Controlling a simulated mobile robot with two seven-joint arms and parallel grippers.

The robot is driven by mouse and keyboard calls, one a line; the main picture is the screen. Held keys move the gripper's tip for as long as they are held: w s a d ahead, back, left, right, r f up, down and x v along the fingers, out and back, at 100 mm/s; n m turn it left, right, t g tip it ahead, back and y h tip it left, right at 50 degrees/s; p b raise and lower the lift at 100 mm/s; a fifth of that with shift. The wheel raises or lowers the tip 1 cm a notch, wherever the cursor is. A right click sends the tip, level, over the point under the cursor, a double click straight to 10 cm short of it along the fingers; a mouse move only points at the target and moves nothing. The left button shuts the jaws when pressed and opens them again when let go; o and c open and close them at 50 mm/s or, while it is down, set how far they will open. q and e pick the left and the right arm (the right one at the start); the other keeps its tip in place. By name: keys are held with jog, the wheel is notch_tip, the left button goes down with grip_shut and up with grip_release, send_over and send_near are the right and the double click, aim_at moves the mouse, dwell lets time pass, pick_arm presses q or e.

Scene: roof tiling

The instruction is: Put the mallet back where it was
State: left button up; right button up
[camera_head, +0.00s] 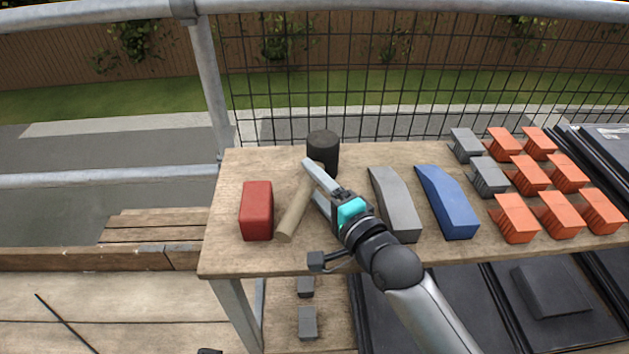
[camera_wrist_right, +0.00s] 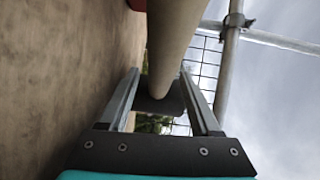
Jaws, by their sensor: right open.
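The mallet has a black cylindrical head (camera_head: 323,148) and a pale wooden handle (camera_head: 296,212). It lies on the wooden bench, with its head toward the back and its handle slanting to the front left. My right gripper (camera_head: 312,180) is open at the handle, close to the head. In the right wrist view the handle (camera_wrist_right: 176,38) passes between the open fingertips, with a gap visible on each side lower down. The dark head (camera_wrist_right: 160,99) shows beyond it. I cannot tell whether a finger touches the handle. My left gripper is not in view.
On the bench (camera_head: 235,167), a red block (camera_head: 257,210) stands left of the handle. A grey tile (camera_head: 394,205) and a blue tile (camera_head: 446,202) lie to the right, then several orange and grey pieces (camera_head: 530,175). A mesh fence (camera_head: 370,75) rises behind.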

jog(key=shift+r, duration=0.1)
jog(key=shift+s+r, duration=0.1)
jog(key=shift+s+d, duration=0.25)
jog(key=shift+s, duration=0.05)
jog(key=p+v, duration=0.3)
jog(key=v, duration=0.7)
jog(key=shift+s+d+p, duration=0.15)
jog(key=shift+s+p, duration=0.15)
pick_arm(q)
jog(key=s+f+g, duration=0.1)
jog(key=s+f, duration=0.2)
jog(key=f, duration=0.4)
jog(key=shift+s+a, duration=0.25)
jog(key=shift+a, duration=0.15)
pick_arm(e)
jog(key=shift+s+d, duration=0.1)
jog(key=shift+s, duration=0.1)
